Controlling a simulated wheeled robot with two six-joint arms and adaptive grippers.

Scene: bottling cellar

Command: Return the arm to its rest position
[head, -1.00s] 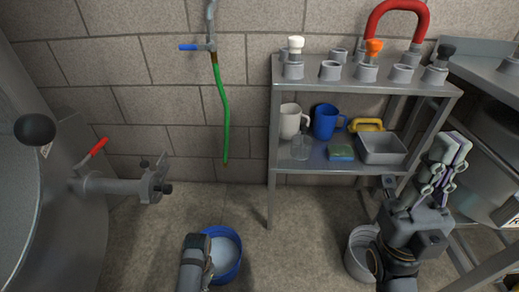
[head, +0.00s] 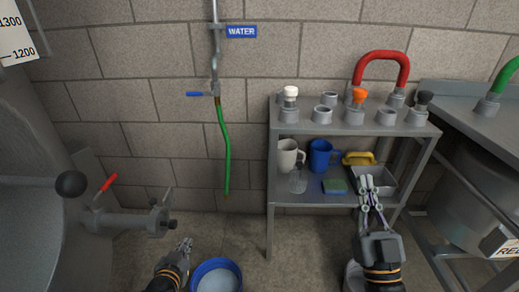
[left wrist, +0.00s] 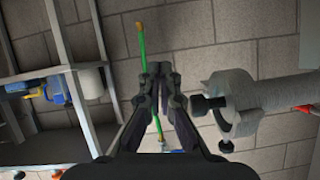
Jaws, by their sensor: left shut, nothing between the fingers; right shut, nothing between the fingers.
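My left gripper (head: 185,246) is low at the bottom of the head view, left of the blue bucket and below the tank outlet. It is shut and empty; the left wrist view also shows its closed fingers (left wrist: 158,78) in front of the wall and the green hose. My right gripper (head: 366,187) is raised in front of the steel shelf. It is shut and empty, and its fingers overlap the grey tray in the picture. I cannot tell how far they are from it.
The blue bucket (head: 218,276) stands on the floor. The tank outlet (head: 130,222) juts out at left. A green hose (head: 225,150) hangs on the wall. The steel shelf (head: 300,199) holds mugs, a sponge and the grey tray (head: 388,190).

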